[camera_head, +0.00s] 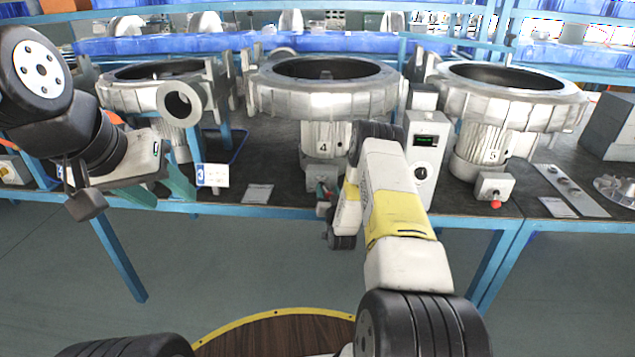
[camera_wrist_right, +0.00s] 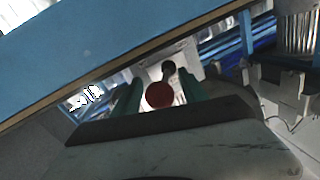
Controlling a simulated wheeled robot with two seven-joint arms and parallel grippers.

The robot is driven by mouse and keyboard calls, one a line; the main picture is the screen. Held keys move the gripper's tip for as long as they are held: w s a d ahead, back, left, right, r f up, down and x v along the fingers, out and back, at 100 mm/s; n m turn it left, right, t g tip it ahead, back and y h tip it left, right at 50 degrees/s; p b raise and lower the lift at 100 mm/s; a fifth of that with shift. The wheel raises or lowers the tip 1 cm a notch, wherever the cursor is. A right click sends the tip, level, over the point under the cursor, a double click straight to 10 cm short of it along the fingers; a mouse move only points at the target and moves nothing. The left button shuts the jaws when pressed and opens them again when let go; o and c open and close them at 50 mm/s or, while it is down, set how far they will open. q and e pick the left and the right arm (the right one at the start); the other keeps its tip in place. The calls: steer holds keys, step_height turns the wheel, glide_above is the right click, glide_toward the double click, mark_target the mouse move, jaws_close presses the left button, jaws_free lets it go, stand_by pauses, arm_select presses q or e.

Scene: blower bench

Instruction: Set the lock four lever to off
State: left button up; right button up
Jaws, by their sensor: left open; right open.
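The lock four lever shows as a red round knob (camera_wrist_right: 160,95) in the right wrist view, between the two green fingers of my right gripper (camera_wrist_right: 159,84). The fingers are apart, with the knob in the gap; I cannot tell whether either touches it. In the head view my right gripper (camera_head: 325,191) is below the blower marked 4 (camera_head: 325,90), at the bench's front edge. My left gripper (camera_head: 162,190) is open and empty at the left, over the front edge.
Blower 5 (camera_head: 515,100) stands to the right, with a lock box (camera_head: 494,184) and red knob below it. A control box (camera_head: 425,160) with a dial stands right of blower 4. A blue bench edge (camera_wrist_right: 110,55) crosses the wrist view close to the gripper.

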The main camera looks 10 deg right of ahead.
jaws_close()
steer(key=shift+d, duration=0.1)
stand_by(1.2)
